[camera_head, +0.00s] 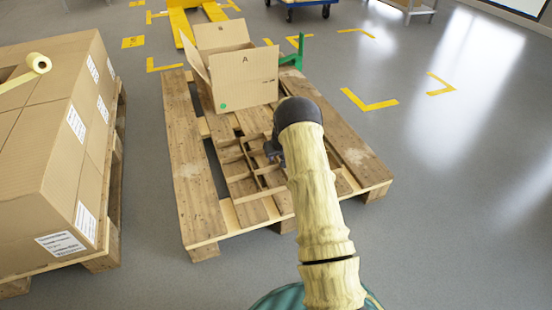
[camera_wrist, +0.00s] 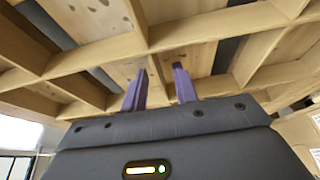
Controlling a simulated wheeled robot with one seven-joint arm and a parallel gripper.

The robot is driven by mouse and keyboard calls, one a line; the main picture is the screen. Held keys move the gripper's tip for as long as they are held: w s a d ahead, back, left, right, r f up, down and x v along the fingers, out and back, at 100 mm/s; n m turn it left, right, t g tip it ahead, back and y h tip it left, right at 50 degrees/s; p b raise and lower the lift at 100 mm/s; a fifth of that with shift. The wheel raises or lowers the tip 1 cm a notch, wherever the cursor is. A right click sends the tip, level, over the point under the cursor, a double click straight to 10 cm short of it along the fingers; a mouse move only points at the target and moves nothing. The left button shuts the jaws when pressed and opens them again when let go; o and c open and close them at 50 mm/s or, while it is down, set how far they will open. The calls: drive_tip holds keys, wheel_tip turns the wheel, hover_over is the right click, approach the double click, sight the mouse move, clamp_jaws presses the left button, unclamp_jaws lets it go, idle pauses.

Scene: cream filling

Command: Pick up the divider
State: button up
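The divider (camera_head: 257,176) is a light-wood lattice of crossed thin strips lying on the pallet's top boards, partly hidden behind my arm. My gripper (camera_head: 274,158) is low over it, on the right part of the lattice. In the wrist view the divider (camera_wrist: 106,47) fills the upper picture as cells of wooden strips. There my gripper (camera_wrist: 159,86) shows two purple fingers standing apart, pointing at the lattice. A thin strip runs between the fingers, with gaps visible on both sides. I cannot tell how deep the fingertips reach.
An open cardboard box (camera_head: 245,78) stands at the pallet's far end. The wooden pallet (camera_head: 198,205) lies on the grey floor. A stack of closed cartons (camera_head: 75,155) on another pallet stands at left, with a tape roll (camera_head: 38,63) on top. The floor at right is clear.

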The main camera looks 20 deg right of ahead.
clamp_jaws()
drive_tip(key=shift+r, duration=0.1)
wheel_tip(320, 180, up, 10)
drive_tip(key=p, duration=0.7)
idle(0.4)
